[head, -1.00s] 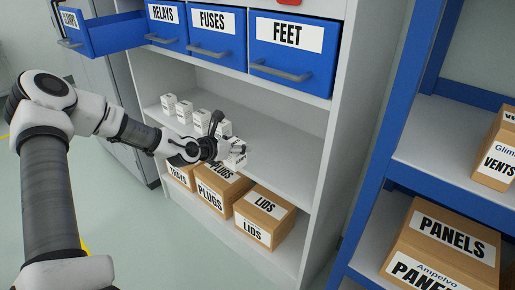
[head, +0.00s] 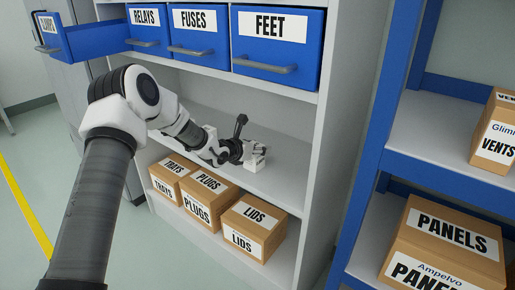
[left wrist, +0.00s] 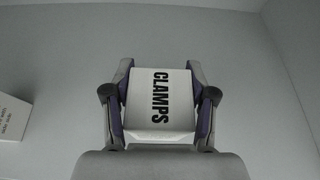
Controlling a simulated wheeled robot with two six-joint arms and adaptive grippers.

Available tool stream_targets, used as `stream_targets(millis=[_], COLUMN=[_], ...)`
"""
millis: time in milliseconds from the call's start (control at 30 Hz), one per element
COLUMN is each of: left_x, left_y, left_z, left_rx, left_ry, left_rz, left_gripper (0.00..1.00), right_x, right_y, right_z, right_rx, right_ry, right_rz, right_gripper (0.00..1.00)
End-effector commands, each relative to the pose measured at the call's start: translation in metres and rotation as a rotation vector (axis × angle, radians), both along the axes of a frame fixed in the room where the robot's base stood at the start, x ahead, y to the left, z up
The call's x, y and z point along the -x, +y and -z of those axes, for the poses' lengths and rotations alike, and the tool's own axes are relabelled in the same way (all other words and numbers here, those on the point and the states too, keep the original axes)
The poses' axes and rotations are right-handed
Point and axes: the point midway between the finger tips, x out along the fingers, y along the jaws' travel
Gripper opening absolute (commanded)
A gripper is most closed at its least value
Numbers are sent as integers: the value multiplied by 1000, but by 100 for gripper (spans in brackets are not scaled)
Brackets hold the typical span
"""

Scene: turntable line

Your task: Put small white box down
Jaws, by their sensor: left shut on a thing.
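My left gripper (head: 250,152) reaches into the middle shelf (head: 288,178) of the grey cabinet and is shut on the small white box (head: 257,163). In the left wrist view, the small white box (left wrist: 160,98) sits between the two fingers of the left gripper (left wrist: 160,88), with "CLAMPS" on its face. The box is at or just above the shelf surface; I cannot tell whether it touches. My right gripper is not in view.
Another white box (left wrist: 13,118) stands at the left in the left wrist view. An open blue drawer (head: 95,42) juts out at upper left, beside closed drawers. Cartons, including LIDS (head: 254,226), stand below. The shelf right of my gripper is clear.

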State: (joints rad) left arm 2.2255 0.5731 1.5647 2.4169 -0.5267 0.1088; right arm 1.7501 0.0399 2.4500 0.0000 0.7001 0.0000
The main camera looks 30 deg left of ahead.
Motion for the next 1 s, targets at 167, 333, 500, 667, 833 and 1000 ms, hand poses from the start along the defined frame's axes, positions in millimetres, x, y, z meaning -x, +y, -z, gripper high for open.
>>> stream_targets(millis=[167, 333, 500, 667, 833, 1000], left_x=[0, 0, 0, 17, 58, 95], left_y=[0, 0, 0, 3, 5, 9], left_z=[3, 3, 0, -11, -30, -47], left_rx=[0, 0, 0, 6, 11, 10], left_ry=[0, 0, 0, -2, -3, -2], left_rz=[0, 0, 0, -5, -3, -5], left_gripper=[83, 83, 83, 83, 83, 83], right_x=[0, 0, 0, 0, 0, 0], right_y=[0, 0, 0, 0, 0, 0], right_z=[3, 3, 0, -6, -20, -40], right_rx=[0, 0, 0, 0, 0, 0], right_ry=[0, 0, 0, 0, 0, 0], right_rz=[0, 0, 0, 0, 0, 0], right_gripper=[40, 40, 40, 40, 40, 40])
